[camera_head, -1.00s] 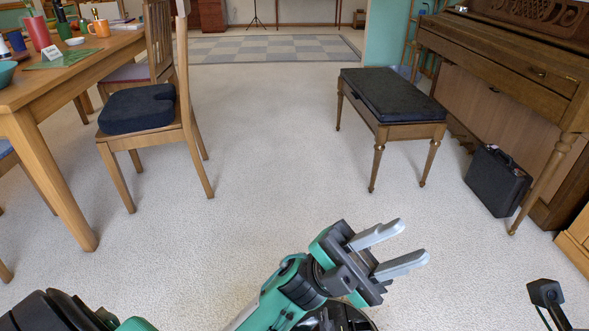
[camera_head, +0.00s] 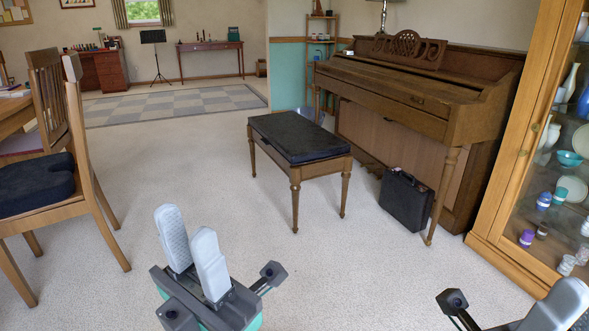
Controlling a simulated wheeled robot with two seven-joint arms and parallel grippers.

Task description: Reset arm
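My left gripper (camera_head: 190,248) is at the lower left middle of the head view, its two grey fingers pointing up and away from me. The fingers stand apart with a narrow gap and nothing between them, over bare carpet. Part of my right gripper (camera_head: 562,300) shows at the bottom right corner as a grey finger; the rest is cut off by the frame edge, so its opening cannot be judged.
An upright piano (camera_head: 420,95) stands at the right, with a bench (camera_head: 300,138) and a black case (camera_head: 405,203) near it. A glass cabinet (camera_head: 512,130) is at the far right. A chair (camera_head: 60,205) is at the left. Carpet between chair and bench is clear.

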